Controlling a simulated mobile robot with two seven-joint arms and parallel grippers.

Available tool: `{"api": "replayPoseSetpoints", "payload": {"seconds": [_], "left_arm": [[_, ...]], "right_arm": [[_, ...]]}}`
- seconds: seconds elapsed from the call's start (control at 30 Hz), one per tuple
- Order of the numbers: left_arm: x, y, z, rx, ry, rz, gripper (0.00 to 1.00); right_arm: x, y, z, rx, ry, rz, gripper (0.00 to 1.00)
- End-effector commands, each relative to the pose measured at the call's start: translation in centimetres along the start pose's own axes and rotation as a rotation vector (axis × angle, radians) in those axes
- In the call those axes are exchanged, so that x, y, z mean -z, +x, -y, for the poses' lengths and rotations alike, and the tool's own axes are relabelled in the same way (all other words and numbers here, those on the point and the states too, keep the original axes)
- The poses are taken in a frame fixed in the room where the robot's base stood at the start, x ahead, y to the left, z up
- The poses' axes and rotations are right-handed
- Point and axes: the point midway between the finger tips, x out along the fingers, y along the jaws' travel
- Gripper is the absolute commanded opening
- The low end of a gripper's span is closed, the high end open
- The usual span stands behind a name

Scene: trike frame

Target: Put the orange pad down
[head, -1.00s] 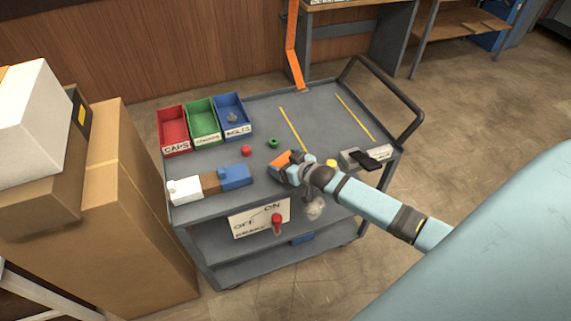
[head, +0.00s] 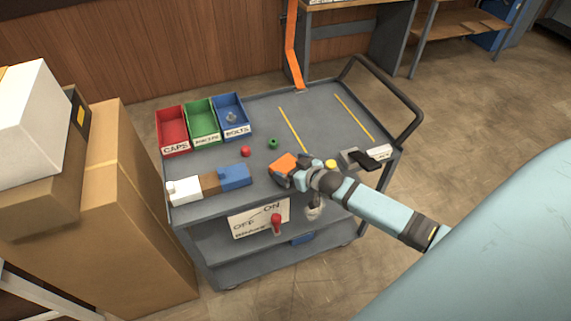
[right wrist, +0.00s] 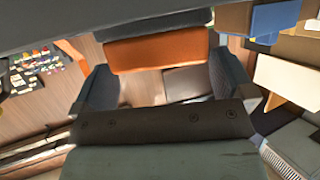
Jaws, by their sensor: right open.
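The orange pad (head: 285,162) shows at the tip of my right arm, over the front middle of the grey cart (head: 322,116). My right gripper (head: 284,174) is open right at the pad. In the right wrist view, the pad (right wrist: 158,50) is a wide orange strip with a dark grey band along its far side. It lies at the tips of the spread fingers of my right gripper (right wrist: 162,76). I cannot tell whether the pad touches the cart top or the fingers. My left gripper is out of view.
Red (head: 174,130), green (head: 204,122) and blue (head: 233,117) bins stand at the back left. A white, brown and blue block row (head: 210,183) lies at the front left. A grey block with a black piece (head: 367,160) is at right. Yellow lines mark clear cart top.

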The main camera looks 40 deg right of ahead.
Motion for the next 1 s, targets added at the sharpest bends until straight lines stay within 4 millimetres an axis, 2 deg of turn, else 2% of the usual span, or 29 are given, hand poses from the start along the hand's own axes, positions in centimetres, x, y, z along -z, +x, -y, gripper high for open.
{"api": "replayPoseSetpoints", "payload": {"seconds": [0.1, 0.3, 0.47, 0.57, 0.67, 0.8, 0.9, 1.0], "left_arm": [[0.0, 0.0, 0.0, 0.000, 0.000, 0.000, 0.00], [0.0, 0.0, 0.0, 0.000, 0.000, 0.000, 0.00], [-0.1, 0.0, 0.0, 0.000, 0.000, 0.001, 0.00], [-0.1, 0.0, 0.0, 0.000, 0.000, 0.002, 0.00], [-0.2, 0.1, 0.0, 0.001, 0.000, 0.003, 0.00], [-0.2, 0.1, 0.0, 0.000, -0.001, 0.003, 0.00], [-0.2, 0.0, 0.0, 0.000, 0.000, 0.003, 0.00], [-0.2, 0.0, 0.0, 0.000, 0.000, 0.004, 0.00]], "right_arm": [[-0.1, -2.9, 0.0, 0.001, -0.001, 0.001, 1.00], [-0.1, -6.6, 0.0, 0.001, 0.000, 0.002, 1.00], [-0.1, -8.2, 0.0, 0.000, 0.000, 0.000, 1.00], [-1.0, -9.1, 1.2, 0.007, 0.002, 0.015, 1.00], [-3.9, -10.7, 5.4, 0.031, 0.001, 0.060, 1.00], [-8.1, -14.4, 13.7, 0.076, -0.011, 0.146, 1.00], [-9.6, -16.7, 18.1, 0.099, -0.023, 0.188, 1.00], [-10.2, -18.0, 20.6, 0.111, -0.032, 0.211, 1.00]]}}
